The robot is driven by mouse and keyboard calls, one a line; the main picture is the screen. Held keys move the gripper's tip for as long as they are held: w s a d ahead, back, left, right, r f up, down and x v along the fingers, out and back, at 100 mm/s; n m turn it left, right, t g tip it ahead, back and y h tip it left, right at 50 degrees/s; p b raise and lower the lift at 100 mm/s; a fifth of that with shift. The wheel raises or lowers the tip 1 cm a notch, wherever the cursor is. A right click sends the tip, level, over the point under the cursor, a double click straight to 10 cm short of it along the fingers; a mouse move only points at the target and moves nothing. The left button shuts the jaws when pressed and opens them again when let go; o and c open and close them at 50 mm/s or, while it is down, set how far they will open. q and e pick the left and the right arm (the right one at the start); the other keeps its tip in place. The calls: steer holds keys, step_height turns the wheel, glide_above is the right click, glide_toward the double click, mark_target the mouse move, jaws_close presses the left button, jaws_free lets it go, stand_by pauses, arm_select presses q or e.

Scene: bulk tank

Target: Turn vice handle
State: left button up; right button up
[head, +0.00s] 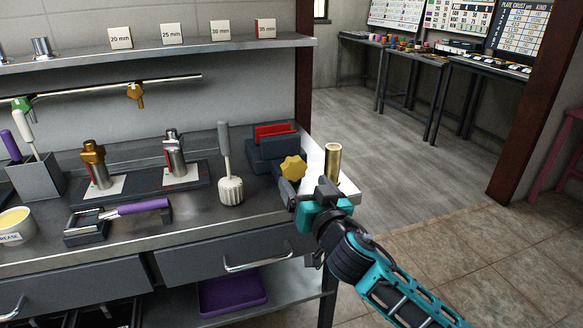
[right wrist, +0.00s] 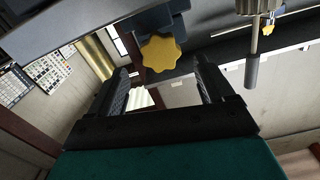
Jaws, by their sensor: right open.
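The vice (head: 272,150) is a dark blue-grey block with red between its jaws, at the right end of the bench. Its yellow star-shaped handle (head: 292,168) faces the front. My right gripper (head: 308,188) is open and empty, just in front of and below the handle. In the right wrist view the yellow handle (right wrist: 160,52) shows ahead of the open fingers (right wrist: 163,80), roughly between them in the picture and apart from them. My left gripper is not in view.
A brass cylinder (head: 333,162) stands on a white plate (head: 347,187) close right of the handle. Farther left are a purple-handled tool (head: 140,207) and metal fittings. Open floor lies to the right.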

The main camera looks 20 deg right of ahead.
mark_target(296, 171)
steer(key=w, duration=0.8)
steer(key=shift+a, duration=0.15)
steer(key=c, duration=1)
steer(key=shift+n, duration=2.2)
steer(key=o, duration=1)
steer(key=s+p, duration=0.1)
steer(key=s, duration=1.2)
steer(key=shift+d, duration=0.25)
